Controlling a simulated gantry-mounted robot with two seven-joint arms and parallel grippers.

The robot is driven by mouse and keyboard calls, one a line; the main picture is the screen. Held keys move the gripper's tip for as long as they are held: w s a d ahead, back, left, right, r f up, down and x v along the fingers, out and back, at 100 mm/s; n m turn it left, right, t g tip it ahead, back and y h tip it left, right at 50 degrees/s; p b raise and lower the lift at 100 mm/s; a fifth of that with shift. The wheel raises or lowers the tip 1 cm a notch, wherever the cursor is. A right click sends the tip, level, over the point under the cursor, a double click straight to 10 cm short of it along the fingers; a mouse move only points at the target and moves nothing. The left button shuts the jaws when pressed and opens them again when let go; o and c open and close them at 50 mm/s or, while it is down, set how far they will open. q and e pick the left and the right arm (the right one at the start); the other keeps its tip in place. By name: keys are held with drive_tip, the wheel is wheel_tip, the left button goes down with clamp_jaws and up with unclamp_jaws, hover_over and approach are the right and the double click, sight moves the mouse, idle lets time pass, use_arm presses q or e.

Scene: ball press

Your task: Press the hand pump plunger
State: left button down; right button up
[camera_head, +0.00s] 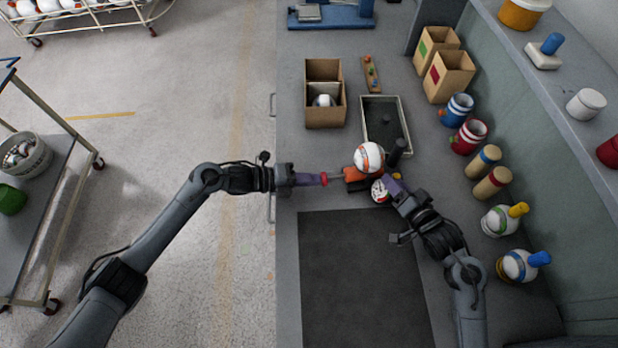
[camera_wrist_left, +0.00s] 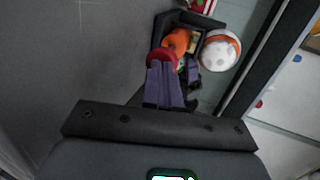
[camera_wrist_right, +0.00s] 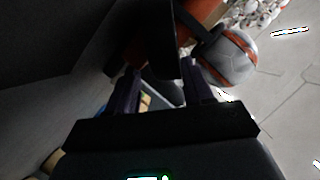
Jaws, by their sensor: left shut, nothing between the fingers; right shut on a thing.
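The hand pump (camera_head: 357,173) has an orange body and black parts, and lies on the bench. Its red plunger knob (camera_head: 323,180) points left, with a short thin rod between knob and body. My left gripper (camera_head: 322,179) is shut and empty, its purple fingertips at the knob, seemingly touching it; the knob also shows in the left wrist view (camera_wrist_left: 161,60). My right gripper (camera_head: 388,182) is shut on a black part of the pump (camera_wrist_right: 163,40); its exact grip is partly hidden. A white and orange ball (camera_head: 368,157) sits against the pump, beside a round white gauge (camera_head: 380,191).
A black cylinder (camera_head: 397,150) stands just right of the ball. A grey tray (camera_head: 403,105) and a cardboard box (camera_head: 325,116) lie behind. Several bottles and cans line the right side. The dark mat (camera_head: 360,280) in front is clear.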

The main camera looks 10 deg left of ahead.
use_arm(q)
drive_tip(key=d, duration=0.1)
drive_tip(key=w+d, duration=0.1)
drive_tip(key=d, duration=0.3)
drive_tip(key=shift+w, duration=0.35)
drive_tip(key=v, duration=0.9)
drive_tip(key=f+v, duration=0.1)
drive_tip(key=v, duration=0.4)
drive_tip(key=shift+a+f, duration=0.15)
drive_tip(key=shift+w, duration=0.1)
drive_tip(key=shift+a, duration=0.1)
idle(0.6)
drive_tip(key=a, duration=0.1)
drive_tip(key=s+a, duration=0.1)
drive_tip(key=a, duration=0.1)
drive_tip(key=s+a, duration=0.1)
drive_tip(key=shift+a+f, duration=0.2)
drive_tip(key=shift+a, duration=0.05)
